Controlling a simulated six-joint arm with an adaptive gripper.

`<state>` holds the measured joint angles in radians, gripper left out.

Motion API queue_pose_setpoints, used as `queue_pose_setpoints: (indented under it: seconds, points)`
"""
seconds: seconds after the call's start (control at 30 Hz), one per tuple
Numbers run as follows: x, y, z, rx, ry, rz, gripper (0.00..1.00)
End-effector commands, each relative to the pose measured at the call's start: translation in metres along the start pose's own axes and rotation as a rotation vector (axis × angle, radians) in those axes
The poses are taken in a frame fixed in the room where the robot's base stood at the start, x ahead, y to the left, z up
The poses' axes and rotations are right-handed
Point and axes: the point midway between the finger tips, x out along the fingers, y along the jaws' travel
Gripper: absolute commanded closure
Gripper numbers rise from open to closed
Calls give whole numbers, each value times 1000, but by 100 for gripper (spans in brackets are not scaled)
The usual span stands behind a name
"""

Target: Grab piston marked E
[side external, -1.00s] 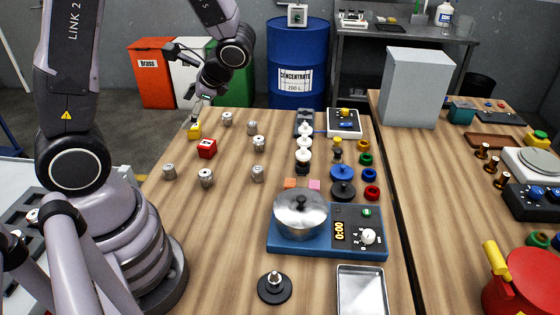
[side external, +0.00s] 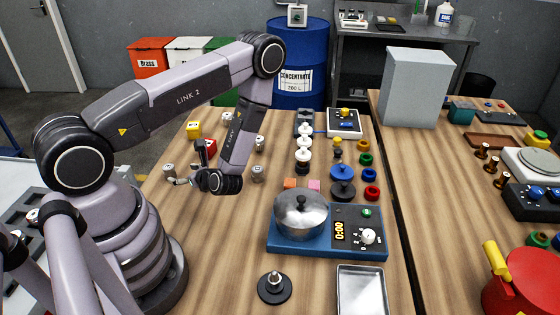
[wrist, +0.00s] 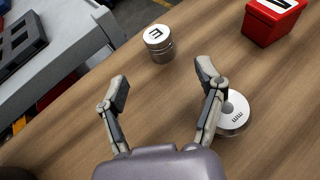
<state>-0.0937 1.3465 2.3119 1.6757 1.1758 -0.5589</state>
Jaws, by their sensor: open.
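A short silver piston (wrist: 158,47) with a white top stands on the wood ahead of my gripper (wrist: 163,80) in the wrist view; its turned letter reads as E. My gripper's fingers are spread and nothing is between them; the piston lies beyond the fingertips. A second piston (wrist: 233,115) sits beside and partly behind the right finger; its mark looks like a doubled letter, turned. In the side view my gripper (side external: 183,180) is low over the left part of the table, beside a piston (side external: 168,169).
A red block (wrist: 275,20) with a letter stands at the wrist view's upper right. In the side view a yellow block (side external: 193,129), other pistons (side external: 257,173) and a hot plate with a pot (side external: 300,217) stand around. My arm hides part of the table.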

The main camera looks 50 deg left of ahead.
Motion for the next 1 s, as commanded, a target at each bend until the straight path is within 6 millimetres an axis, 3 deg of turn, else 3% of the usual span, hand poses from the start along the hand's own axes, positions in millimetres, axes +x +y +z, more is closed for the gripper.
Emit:
queue_pose_setpoints:
  seconds: [0.1, 0.37, 0.63, 0.93, 1.0]
  points:
    - [23, 1, 0, -3, 1, 5, 31]
    - [44, 1, 0, -2, 1, 3, 31]
    - [83, 1, 0, -3, 1, 4, 31]
    - [90, 1, 0, -1, 1, -1, 31]
    - [90, 1, 0, -2, 0, 0, 37]
